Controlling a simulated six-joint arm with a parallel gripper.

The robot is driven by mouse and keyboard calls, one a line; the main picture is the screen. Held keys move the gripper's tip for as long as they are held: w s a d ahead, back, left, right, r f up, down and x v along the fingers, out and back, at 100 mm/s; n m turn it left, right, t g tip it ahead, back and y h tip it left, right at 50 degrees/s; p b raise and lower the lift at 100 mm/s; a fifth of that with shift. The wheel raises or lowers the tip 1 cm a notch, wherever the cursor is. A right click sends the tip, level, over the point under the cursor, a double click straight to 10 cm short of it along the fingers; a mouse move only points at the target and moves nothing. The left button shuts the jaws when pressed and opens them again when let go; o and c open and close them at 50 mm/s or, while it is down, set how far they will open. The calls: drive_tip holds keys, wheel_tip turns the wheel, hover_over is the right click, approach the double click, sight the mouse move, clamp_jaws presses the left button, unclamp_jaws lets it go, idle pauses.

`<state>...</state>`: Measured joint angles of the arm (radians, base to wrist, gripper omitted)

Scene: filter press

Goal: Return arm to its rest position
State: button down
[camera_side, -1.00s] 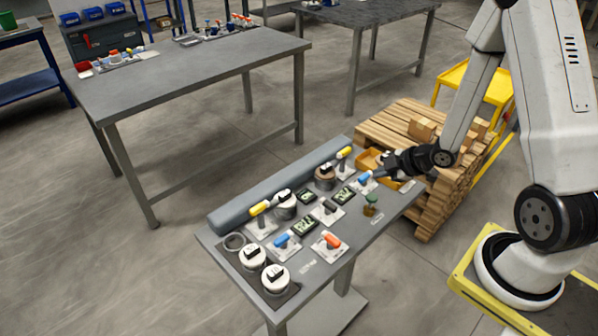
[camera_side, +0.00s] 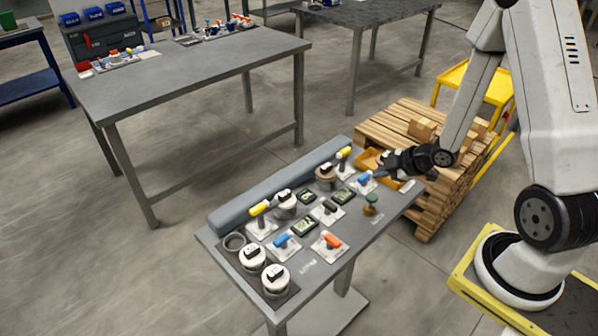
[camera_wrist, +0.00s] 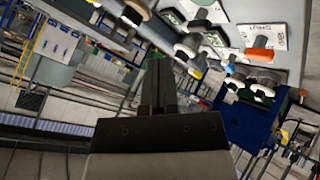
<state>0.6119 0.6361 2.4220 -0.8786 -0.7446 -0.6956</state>
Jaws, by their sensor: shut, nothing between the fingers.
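My gripper (camera_side: 379,175) is shut and empty. It is held above the right end of the small grey work table (camera_side: 349,245), beside a blue-handled valve (camera_side: 365,179). I cannot tell the exact gap between them. In the wrist view the closed fingers (camera_wrist: 159,85) point up the picture, with nothing held between them. The table top, with its valves and white-topped parts, fills the upper right of the wrist view.
Several coloured-handle valves, small displays and white-lidded cylinders (camera_side: 276,279) stand on the table. A green-topped piece (camera_side: 371,204) stands near its front edge. Open floor lies left.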

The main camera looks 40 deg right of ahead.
drive_tip(key=shift+w+a+r+m+g+h, duration=0.25)
drive_tip(key=shift+r+m+g+h, duration=0.05)
drive_tip(key=shift+r+m+h, duration=0.2)
drive_tip(key=s+a+r+m+g+h, duration=0.1)
drive_tip(key=s+a+r+m+g, duration=0.4)
drive_tip(key=a+r+m, duration=0.4)
drive_tip(key=s+a+m, duration=0.1)
drive_tip(key=a, duration=0.2)
drive_tip(key=shift+s+a+g, duration=0.25)
drive_tip(key=shift+s+g, duration=0.15)
idle(0.5)
